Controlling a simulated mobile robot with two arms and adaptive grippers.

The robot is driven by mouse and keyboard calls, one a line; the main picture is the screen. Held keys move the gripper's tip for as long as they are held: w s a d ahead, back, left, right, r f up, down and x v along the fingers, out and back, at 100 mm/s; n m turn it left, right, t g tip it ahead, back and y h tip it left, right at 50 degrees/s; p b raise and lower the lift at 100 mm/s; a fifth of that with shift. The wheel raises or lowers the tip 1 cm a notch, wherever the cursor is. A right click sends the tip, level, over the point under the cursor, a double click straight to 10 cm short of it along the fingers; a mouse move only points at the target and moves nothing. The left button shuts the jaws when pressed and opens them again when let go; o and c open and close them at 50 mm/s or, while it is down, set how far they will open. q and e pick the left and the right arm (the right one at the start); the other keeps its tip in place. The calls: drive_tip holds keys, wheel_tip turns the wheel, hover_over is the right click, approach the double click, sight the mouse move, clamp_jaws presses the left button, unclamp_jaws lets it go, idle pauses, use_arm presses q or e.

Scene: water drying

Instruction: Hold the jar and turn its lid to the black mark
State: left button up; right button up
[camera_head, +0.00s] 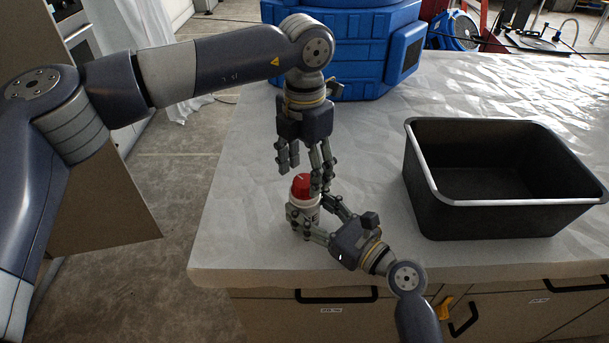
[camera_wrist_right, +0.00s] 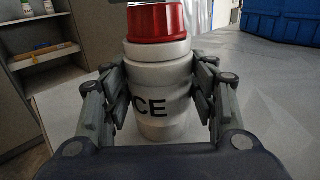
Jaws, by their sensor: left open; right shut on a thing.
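The white jar (camera_head: 306,207) stands upright near the table's front left edge, with black letters "CE" showing on its body (camera_wrist_right: 155,104) in the right wrist view. Its red lid (camera_head: 301,186) is on top, and it also shows in the right wrist view (camera_wrist_right: 157,22). My right gripper (camera_head: 317,221) is shut on the jar's body, one finger on each side. My left gripper (camera_head: 304,181) points down at the lid and is open. Its fingers partly cover the lid's right side in the head view. I cannot make out the black mark.
A black open bin (camera_head: 437,212) with a pale rim stands on the table to the right. A large blue container (camera_head: 365,50) stands at the back. The crinkled white tabletop (camera_head: 240,215) is bare left of the jar.

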use_arm(q)
drive_tip(key=shift+f, duration=1)
drive_tip(key=c, duration=1.1)
drive_tip(key=shift+o, duration=0.2)
drive_tip(key=shift+m, duration=0.5)
drive_tip(key=m, duration=0.3)
drive_tip(key=shift+m, duration=0.3)
drive_tip(key=m, duration=0.4)
drive_tip(key=shift+m, duration=0.3)
